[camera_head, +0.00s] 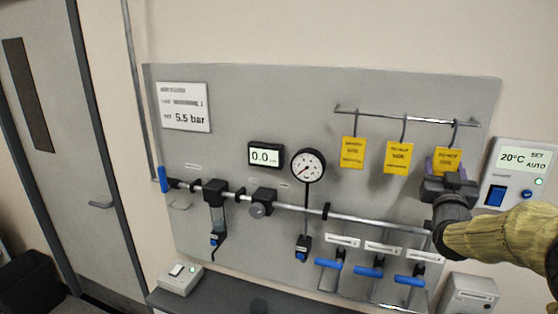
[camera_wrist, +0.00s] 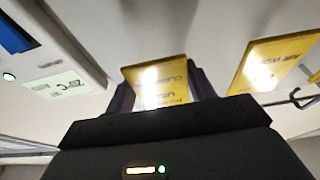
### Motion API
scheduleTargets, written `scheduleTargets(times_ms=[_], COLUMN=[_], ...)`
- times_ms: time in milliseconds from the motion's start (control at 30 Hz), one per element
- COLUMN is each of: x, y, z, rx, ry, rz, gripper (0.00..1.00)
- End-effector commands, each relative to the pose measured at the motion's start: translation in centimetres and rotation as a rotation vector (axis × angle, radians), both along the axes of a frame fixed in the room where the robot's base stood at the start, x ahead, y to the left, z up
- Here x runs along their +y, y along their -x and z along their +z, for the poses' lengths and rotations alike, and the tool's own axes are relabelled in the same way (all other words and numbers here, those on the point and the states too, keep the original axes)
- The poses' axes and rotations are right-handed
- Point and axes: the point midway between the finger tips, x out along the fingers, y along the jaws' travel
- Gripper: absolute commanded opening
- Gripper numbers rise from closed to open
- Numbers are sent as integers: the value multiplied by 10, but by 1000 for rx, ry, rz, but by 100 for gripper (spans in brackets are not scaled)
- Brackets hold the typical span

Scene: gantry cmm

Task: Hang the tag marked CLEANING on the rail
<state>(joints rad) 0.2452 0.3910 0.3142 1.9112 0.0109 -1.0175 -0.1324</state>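The CLEANING tag (camera_wrist: 160,82) is yellow and sits between my gripper's fingers in the wrist view, its text upside down there. In the head view this tag (camera_head: 447,158) is the rightmost of the yellow tags, just under the right end of the thin rail (camera_head: 385,117). A hook rises from it to the rail; whether the rail bears it I cannot tell. My gripper (camera_wrist: 162,90) has its dark fingers at the tag's two side edges and appears closed against them. My gripper (camera_head: 446,170) covers the tag's lower part in the head view.
Two more yellow tags hang on the rail, a left one (camera_head: 353,152) and a middle one (camera_head: 399,158); the middle one is close beside my gripper. A thermostat box (camera_head: 519,174) is close on the right. Pipes and blue-handled valves (camera_head: 368,271) are below.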

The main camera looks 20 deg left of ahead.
Motion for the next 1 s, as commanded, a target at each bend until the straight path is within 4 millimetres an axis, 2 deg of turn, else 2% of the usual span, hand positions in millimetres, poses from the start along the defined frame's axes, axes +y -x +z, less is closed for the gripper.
scheduleTargets(times_ms=[267,1000], x=[0,0], y=[0,0], z=[2,26], rx=[-1,-2], ry=[0,0], rz=[0,0], gripper=[39,39])
